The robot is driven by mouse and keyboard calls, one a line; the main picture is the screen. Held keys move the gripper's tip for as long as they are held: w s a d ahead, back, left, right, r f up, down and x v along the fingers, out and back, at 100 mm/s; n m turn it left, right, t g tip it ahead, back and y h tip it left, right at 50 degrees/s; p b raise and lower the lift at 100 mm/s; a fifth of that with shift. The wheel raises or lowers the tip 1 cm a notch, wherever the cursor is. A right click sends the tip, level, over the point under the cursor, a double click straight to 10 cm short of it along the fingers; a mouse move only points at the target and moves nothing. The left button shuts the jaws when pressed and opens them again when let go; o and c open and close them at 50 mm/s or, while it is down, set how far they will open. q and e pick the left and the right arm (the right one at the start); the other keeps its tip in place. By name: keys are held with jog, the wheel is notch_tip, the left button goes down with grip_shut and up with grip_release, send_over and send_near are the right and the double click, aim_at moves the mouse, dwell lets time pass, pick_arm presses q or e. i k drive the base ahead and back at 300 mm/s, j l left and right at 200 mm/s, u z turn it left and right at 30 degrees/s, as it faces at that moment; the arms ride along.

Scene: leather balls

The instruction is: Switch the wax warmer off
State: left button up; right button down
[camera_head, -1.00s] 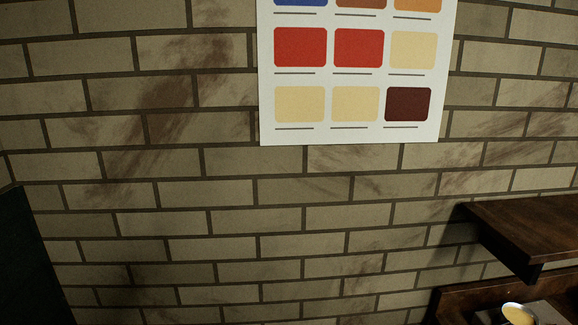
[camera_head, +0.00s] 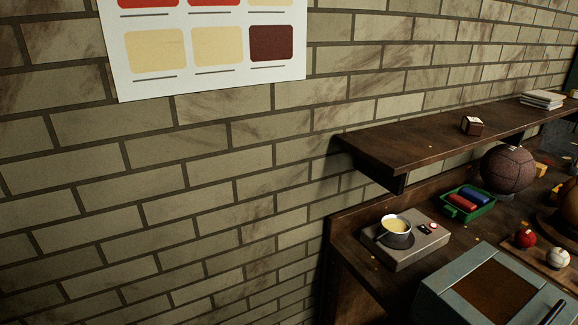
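The wax warmer (camera_head: 408,257) is a grey flat box on the dark wooden workbench at the lower right. A white pot of pale yellow wax (camera_head: 396,225) sits in a dark round seat on it. On its right part are a small dark control and a red and white switch (camera_head: 432,227). The switch's position is too small to tell. Neither gripper shows in the view.
A wooden shelf (camera_head: 410,137) juts from the brick wall above the bench. A green tray (camera_head: 467,215) with red and blue items, a brown ball (camera_head: 508,169), red and white balls, and a blue-grey box (camera_head: 447,291) crowd around the warmer.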

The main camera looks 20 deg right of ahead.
aim_at(426, 231)
jog(key=z, duration=1.4)
